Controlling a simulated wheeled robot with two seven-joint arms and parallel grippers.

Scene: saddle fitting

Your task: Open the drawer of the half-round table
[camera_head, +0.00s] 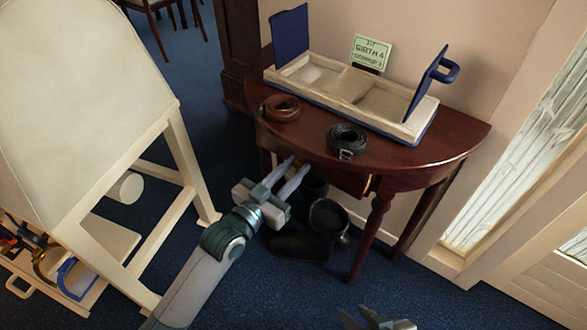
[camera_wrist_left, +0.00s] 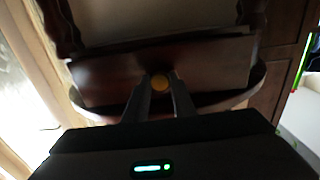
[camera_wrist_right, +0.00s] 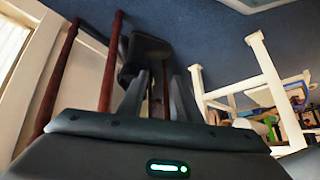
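The half-round table (camera_head: 455,150) is dark red wood and stands against the wall. Its drawer front (camera_head: 345,181) lies under the top; I cannot tell whether it stands out a little. The drawer front fills the middle of the left wrist view (camera_wrist_left: 105,75), with a round brass knob (camera_wrist_left: 160,82). My left gripper (camera_head: 296,165) is at the drawer front, its fingers apart on either side of the knob; contact is not clear. My right gripper (camera_head: 377,318) is open and empty, low at the bottom edge, and its fingers show in the right wrist view (camera_wrist_right: 160,75).
On the tabletop are a divided tray (camera_head: 420,130) with blue flaps, a brown coiled strap (camera_head: 280,107), a black coiled strap (camera_head: 347,138) and a green sign (camera_head: 371,52). Black boots (camera_head: 328,217) stand below. A cream easel-like stand (camera_head: 185,165) is at left, a table leg (camera_head: 371,235) at right.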

